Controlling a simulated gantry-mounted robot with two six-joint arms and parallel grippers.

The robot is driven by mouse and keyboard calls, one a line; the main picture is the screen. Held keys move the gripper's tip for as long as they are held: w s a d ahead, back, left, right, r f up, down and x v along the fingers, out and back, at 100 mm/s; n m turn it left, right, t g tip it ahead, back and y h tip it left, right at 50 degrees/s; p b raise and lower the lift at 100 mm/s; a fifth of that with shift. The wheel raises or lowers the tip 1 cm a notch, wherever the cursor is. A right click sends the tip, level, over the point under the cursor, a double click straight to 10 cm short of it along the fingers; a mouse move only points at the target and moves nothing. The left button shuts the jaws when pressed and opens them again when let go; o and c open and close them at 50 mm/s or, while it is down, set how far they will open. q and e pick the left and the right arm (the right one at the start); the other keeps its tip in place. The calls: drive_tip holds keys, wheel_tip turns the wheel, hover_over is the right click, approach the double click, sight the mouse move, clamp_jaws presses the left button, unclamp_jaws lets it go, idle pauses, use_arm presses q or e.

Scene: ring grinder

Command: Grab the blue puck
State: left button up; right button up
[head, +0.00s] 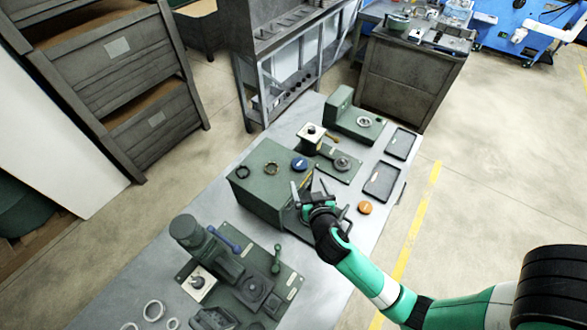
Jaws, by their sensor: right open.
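The blue puck (299,164) is a small round disc. It lies on top of the green box-shaped machine (262,180), near its right end. My right gripper (309,187) is open and shows just below the blue puck in the head view, by the machine's right front side. The puck is not between its fingers, and I see a gap between them. My left gripper is not in view.
An orange puck (365,207) lies on the table right of my gripper. Two dark trays (382,182) sit at the right edge. A green machine with blue levers (228,238) stands front left.

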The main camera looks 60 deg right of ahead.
sight(300, 163)
drive_tip(key=x, duration=0.6)
drive_tip(key=shift+r+b, duration=0.15)
drive_tip(key=shift+b, duration=0.25)
drive_tip(key=shift+x, duration=2.7)
drive_tip(key=c, duration=1.4)
drive_tip(key=shift+r, duration=0.1)
